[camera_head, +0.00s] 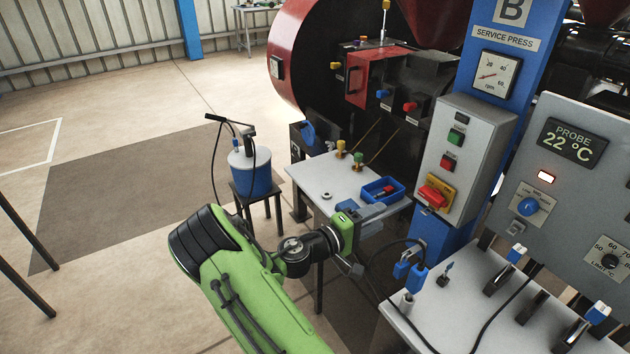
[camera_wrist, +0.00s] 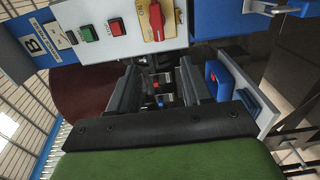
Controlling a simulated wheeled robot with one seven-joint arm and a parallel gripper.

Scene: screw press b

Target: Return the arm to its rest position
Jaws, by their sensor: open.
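My green arm (camera_head: 250,290) reaches up from the bottom of the head view, bent at the black wrist joint. My gripper (camera_head: 377,215) points right, toward the blue column below the grey switch box (camera_head: 462,160). In the wrist view my gripper (camera_wrist: 160,85) is open, with nothing held between its dark fingers. The same switch box, with green and red buttons and a red handle on a yellow plate, fills the top of the wrist view (camera_wrist: 90,52). I cannot tell how far the fingers are from the column.
A pale table (camera_head: 318,178) with a blue tray (camera_head: 383,190) stands just beyond my gripper. A blue bucket (camera_head: 252,176) sits on a stool at left. A bench (camera_head: 455,305) with levers and cables is at lower right. Open floor (camera_head: 120,190) lies left.

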